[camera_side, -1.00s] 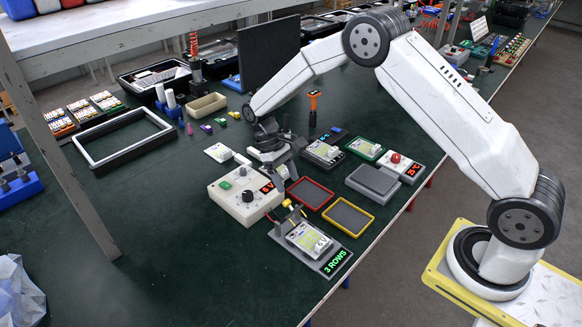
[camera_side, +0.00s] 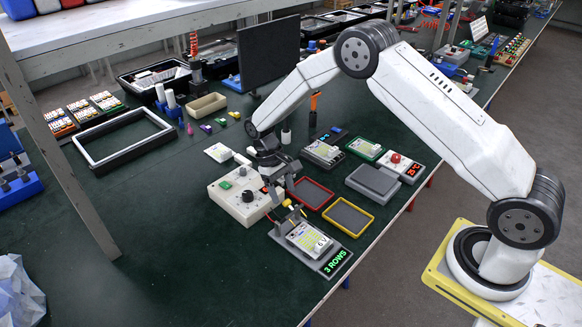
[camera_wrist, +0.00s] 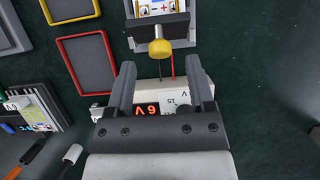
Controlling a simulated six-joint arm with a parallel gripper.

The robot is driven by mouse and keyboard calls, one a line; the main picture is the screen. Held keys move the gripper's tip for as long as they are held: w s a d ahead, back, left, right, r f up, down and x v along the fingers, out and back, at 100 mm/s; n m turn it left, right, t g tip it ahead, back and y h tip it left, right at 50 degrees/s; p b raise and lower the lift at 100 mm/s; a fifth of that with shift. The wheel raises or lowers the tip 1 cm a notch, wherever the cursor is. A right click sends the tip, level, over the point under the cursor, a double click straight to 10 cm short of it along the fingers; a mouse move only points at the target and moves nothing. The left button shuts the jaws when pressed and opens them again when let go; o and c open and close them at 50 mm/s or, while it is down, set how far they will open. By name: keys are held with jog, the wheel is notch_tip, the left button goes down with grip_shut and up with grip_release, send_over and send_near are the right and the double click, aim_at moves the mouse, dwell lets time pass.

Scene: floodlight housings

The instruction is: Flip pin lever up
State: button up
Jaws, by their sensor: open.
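A lever with a yellow knob (camera_wrist: 159,47) stands at the near end of the grey test fixture (camera_wrist: 180,23) in the wrist view. In the side view the small yellow knob (camera_side: 287,203) shows at the back of the fixture marked "3 ROWS" (camera_side: 331,262). A board with a label (camera_side: 308,238) lies in the fixture. My gripper (camera_wrist: 160,68) is open and empty, with the knob just beyond its fingertips and roughly centred between them. In the side view my gripper (camera_side: 285,192) is above and behind the lever. I cannot tell the lever's exact angle.
A white power supply (camera_side: 242,198) with a red display stands left of my gripper, its leads running to the fixture. A red-rimmed tray (camera_side: 329,203) and a yellow-rimmed tray (camera_side: 369,222) lie to the right.

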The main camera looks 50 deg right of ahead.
jog(key=shift+x, duration=1.5)
grip_shut()
